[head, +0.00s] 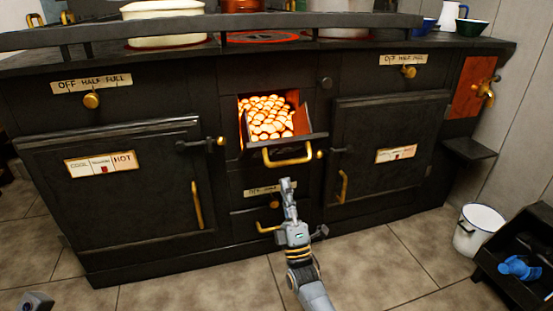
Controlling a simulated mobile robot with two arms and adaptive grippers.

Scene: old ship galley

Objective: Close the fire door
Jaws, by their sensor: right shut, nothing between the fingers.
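The fire door (289,142) is in the middle of the black stove's front in the head view. It stands open, tilted outward from its lower edge, and glowing orange coals (268,117) show behind it. A brass bar handle (288,157) runs along its front. My right gripper (287,184) is shut and empty, pointing up a little below the handle, apparently apart from it.
Closed oven doors (120,195) (385,155) with brass handles flank the firebox. A small drawer with a brass handle (268,228) sits below. A white bucket (478,230) and a dark bin (520,270) stand at the right. Tiled floor in front is clear.

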